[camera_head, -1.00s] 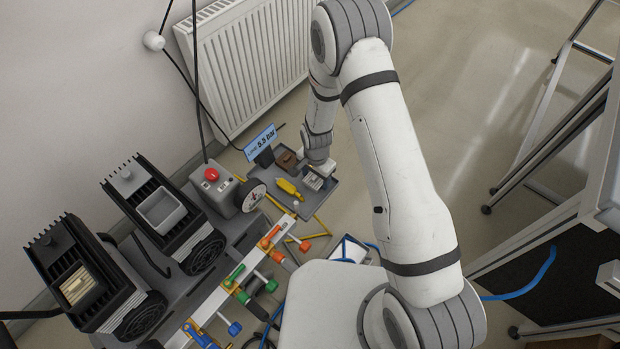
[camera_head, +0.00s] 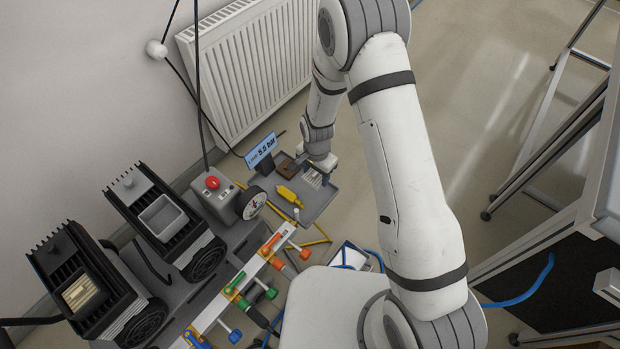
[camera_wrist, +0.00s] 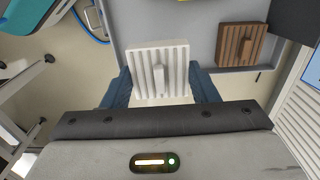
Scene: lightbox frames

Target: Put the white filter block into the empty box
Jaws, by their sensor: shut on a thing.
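The white ribbed filter block (camera_wrist: 158,58) is between the two blue fingers of my gripper (camera_wrist: 160,92) in the wrist view. The gripper is shut on it. In the head view the block (camera_head: 313,178) is small and partly hidden by my gripper (camera_head: 318,172), over the right part of the grey tray (camera_head: 318,204). I cannot tell the gap between block and tray.
A brown ribbed block (camera_wrist: 240,44) lies on the tray beside the white one. A yellow tool (camera_head: 288,195) and a sign (camera_head: 261,150) are close by. A control box with red button (camera_head: 212,183) and a gauge (camera_head: 252,203) stand between tray and box. Another machine holds a cream block (camera_head: 82,293).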

